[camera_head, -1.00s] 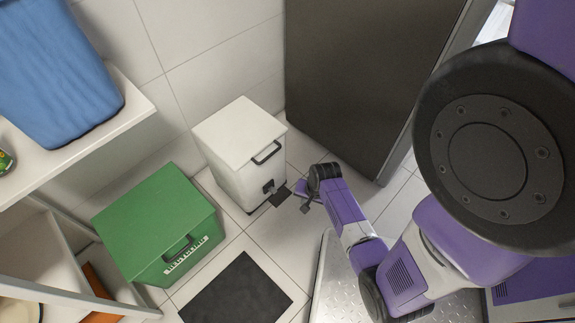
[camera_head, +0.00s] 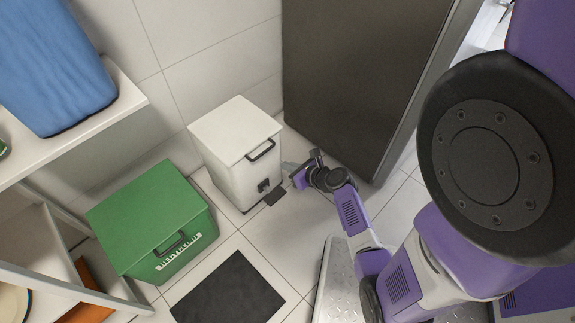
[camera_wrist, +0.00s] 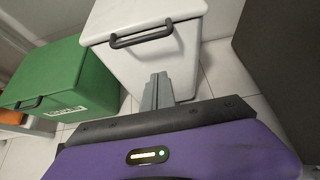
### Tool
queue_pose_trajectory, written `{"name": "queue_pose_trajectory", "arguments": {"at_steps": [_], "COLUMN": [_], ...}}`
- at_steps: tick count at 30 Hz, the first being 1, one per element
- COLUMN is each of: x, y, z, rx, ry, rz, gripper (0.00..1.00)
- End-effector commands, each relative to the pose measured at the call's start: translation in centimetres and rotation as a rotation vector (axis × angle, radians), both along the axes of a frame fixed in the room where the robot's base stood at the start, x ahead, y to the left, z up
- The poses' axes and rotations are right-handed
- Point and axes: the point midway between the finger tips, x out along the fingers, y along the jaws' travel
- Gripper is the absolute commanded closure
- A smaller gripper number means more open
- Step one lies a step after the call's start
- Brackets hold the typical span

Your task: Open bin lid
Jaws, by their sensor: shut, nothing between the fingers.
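A white bin (camera_head: 239,150) with a flat closed lid stands on the tiled floor in the head view. In the wrist view the fingers (camera_wrist: 158,88) are together and empty, in front of the bin's front face and below the handle (camera_wrist: 141,33). I cannot tell whether they touch the bin.
A green recycling box (camera_head: 150,222), also lidded, stands left of the white bin. A dark tall cabinet (camera_head: 370,75) is behind and right of my gripper. A black mat (camera_head: 228,290) lies on the floor in front. A white shelf (camera_head: 125,105) overhangs at the left.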

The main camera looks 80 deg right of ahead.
Motion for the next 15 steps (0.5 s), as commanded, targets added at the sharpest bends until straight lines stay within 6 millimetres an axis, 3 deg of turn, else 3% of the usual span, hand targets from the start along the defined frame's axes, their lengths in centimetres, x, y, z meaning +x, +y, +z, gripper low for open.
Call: {"name": "queue_pose_trajectory", "arguments": {"at_steps": [11,15], "x": [5.5,5.7], "y": [-3.5,-3.6], "z": [-4.3,-1.6], "rx": [-0.003,-0.006], "ry": [0.001,0.003], "rz": [0.002,0.001], "gripper": [1.0,1.0]}}
